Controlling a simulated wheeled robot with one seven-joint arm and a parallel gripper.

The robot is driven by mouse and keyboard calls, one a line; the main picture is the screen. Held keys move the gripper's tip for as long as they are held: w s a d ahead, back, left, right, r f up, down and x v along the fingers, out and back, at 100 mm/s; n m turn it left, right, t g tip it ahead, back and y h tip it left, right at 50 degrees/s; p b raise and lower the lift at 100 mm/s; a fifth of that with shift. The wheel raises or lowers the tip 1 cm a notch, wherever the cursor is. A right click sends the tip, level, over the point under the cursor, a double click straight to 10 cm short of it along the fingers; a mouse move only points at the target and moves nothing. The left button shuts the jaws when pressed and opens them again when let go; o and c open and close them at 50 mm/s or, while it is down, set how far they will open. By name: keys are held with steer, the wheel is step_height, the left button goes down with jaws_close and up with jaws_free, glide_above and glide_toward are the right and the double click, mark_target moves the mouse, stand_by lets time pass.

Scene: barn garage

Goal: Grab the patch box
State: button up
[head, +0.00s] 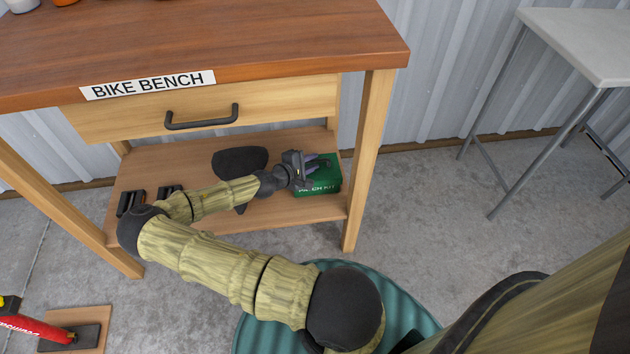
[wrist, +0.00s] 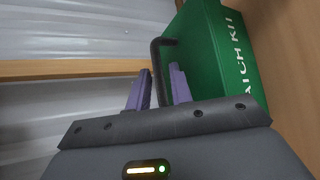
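The patch box is a green box (head: 328,181) with white "PATCH KIT" lettering. It sits at the right end of the bench's lower shelf. In the wrist view the box (wrist: 215,55) fills the upper right, and its black handle (wrist: 156,56) stands out from its side. My gripper (head: 316,166) reaches in over the box from the left. In the wrist view the two purple fingers of my gripper (wrist: 160,72) are apart, one on each side of the handle. A gap shows on the right finger's side; contact on the left is unclear.
The bench (head: 300,40) top and its drawer (head: 210,108) overhang the shelf (head: 275,213). A front leg (head: 367,160) stands right of the box. A dark saddle-like object (head: 240,160) and small black items (head: 130,202) lie left on the shelf.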

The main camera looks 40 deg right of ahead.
stand_by(0.5)
jaws_close()
